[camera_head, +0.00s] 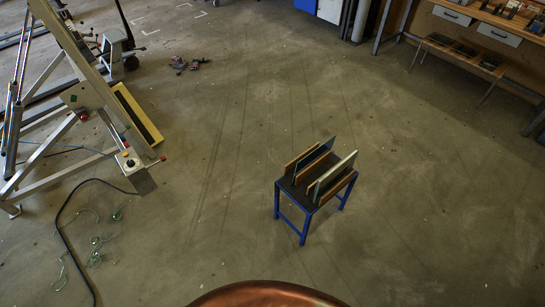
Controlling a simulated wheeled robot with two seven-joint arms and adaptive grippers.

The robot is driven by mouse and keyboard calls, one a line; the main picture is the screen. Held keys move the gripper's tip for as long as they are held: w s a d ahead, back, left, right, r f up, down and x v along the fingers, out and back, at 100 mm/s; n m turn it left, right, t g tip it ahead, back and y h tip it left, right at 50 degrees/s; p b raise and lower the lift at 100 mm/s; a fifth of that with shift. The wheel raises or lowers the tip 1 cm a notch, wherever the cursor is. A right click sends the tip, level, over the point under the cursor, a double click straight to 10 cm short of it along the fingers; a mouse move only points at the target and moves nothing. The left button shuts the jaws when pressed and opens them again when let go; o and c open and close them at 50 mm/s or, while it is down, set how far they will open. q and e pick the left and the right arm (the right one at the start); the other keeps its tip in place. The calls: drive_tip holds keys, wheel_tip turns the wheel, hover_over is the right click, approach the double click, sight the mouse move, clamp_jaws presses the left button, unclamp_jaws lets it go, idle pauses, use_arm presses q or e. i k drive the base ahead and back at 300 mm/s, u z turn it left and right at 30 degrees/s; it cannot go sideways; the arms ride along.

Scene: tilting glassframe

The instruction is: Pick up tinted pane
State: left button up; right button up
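Two panes stand upright and tilted in a rack on a small table (283,185) with blue legs and a dark top. The left pane (318,153) looks darker. The right pane (338,171) looks pale greenish. Wooden strips border both panes. Which one is the tinted pane is hard to tell at this size; the left one is the darker. Neither of my grippers shows in the head view. The lower parts of the panes are partly hidden by the wooden strips.
A tilting metal frame (95,95) with a control box stands at the left. A black cable (65,235) and thin green cords lie on the floor below it. A workbench (490,18) stands at the upper right. The floor around the small table is clear.

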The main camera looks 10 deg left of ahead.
sight(305, 161)
drive_tip(key=u, duration=0.45)
drive_tip(key=i, duration=0.95)
